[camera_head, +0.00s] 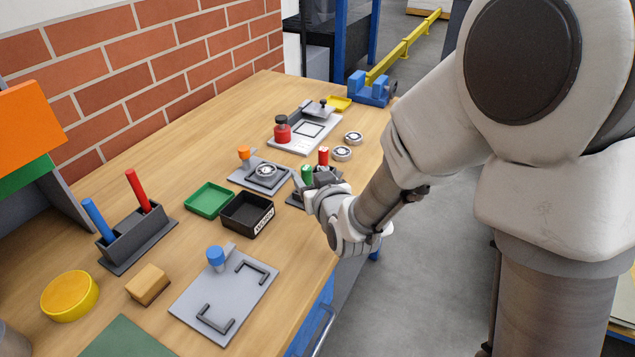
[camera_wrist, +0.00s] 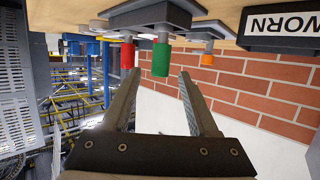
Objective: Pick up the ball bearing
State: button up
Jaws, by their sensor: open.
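Three ball bearings, silver rings, show in the head view. One bearing (camera_head: 354,137) and a second bearing (camera_head: 342,153) lie on the bench near its right edge. A third bearing (camera_head: 266,171) sits on a grey fixture plate (camera_head: 243,178). My gripper (camera_head: 322,182) is over the bench's right edge, nearer the camera than the bearings, beside a green peg (camera_head: 306,173) and a red peg (camera_head: 323,155). In the wrist view my gripper (camera_wrist: 157,76) is open, nothing held, with its fingers pointing toward the green peg (camera_wrist: 161,58). No bearing can be made out there.
The red peg (camera_wrist: 127,55) and an orange knob (camera_wrist: 207,58) also show in the wrist view. A black bin marked WORN (camera_head: 237,213), a green tray (camera_head: 208,199) and a red-knobbed fixture (camera_head: 283,131) stand on the bench. A brick wall (camera_head: 130,70) runs behind.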

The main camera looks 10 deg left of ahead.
jog(key=shift+b+v, duration=0.3)
jog(key=shift+v, duration=2.3)
jog(key=shift+r, duration=0.1)
jog(key=s+d+r+m+g+h, duration=0.2)
jog(key=s+d, duration=0.4)
jog(key=d, duration=0.3)
jog(key=s+d+r+m+g+h, duration=0.2)
jog(key=s+d, duration=0.4)
jog(key=d, duration=0.3)
notch_tip(320, 180, up, 3)
jog(key=shift+s+d+f+g+h, duration=0.1)
jog(key=shift+s+d+g+h, duration=0.25)
jog(key=shift+g+h, duration=0.5)
jog(key=shift+m+g+h, duration=0.35)
jog(key=shift+m+g, duration=0.25)
jog(key=shift+g, duration=0.25)
jog(key=s+d, duration=0.1)
jog(key=s, duration=0.3)
jog(key=s+d, duration=0.1)
jog(key=s, duration=0.1)
jog(key=shift+s+d+r, duration=0.35)
jog(key=shift+r, duration=0.05)
jog(key=shift+c, duration=0.6)
jog(key=shift+s, duration=0.25)
jog(key=shift+c, duration=0.2)
jog(key=shift+a, duration=0.15)
